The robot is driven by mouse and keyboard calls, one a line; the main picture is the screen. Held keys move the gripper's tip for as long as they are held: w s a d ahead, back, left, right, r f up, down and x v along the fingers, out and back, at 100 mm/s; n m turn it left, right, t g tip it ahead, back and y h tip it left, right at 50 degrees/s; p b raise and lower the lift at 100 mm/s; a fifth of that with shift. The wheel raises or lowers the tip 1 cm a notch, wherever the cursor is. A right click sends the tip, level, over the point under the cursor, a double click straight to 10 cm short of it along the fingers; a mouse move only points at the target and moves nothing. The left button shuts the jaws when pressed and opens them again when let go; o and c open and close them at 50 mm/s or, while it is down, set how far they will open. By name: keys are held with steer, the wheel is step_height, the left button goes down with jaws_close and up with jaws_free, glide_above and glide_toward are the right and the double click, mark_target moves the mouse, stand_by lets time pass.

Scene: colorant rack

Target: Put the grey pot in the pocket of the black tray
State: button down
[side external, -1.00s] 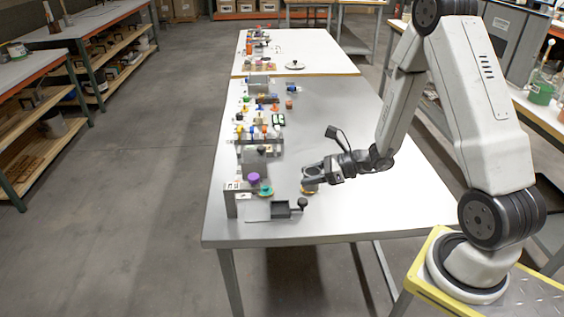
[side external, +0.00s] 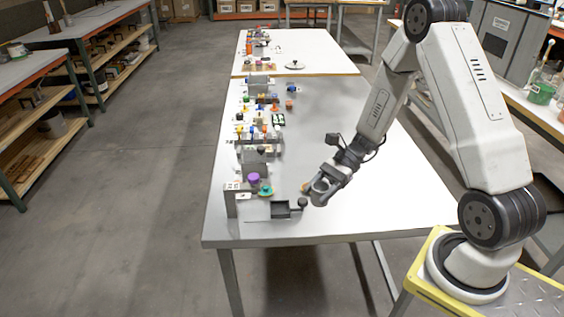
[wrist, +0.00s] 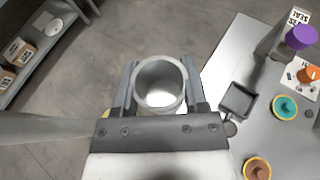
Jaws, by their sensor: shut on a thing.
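The grey pot (wrist: 160,88) is an open, ring-like cup, held between the two fingers of my gripper (wrist: 160,75) in the wrist view. In the side view my gripper (side external: 320,190) is shut on the pot above the near part of the table, to the right of the black tray. The black tray (side external: 280,209) lies near the table's front edge and has a square pocket and a dark round knob at its right. In the wrist view the tray (wrist: 238,102) is to the right of the pot, apart from it. The pot's underside is hidden.
A grey stand with a purple knob (side external: 254,178) and a teal ring (side external: 265,190) are just behind the tray. A brown-orange disc (wrist: 257,168) lies on the table near my gripper. Racks of coloured items line the table's left side; the table's right side is clear.

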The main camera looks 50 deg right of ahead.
steer(key=w+f, duration=0.4)
steer(key=w, duration=0.5)
glide_above(279, 211)
steer(key=s, duration=0.1)
step_height(279, 211, down, 5)
steer(key=shift+a+r, duration=0.1)
steer(key=shift+r, duration=0.05)
steer(key=shift+w+f, duration=0.25)
steer(key=shift+f, duration=0.05)
steer(key=shift+w+f, duration=0.3)
steer(key=shift+f, duration=1.55)
steer(key=shift+f, duration=0.15)
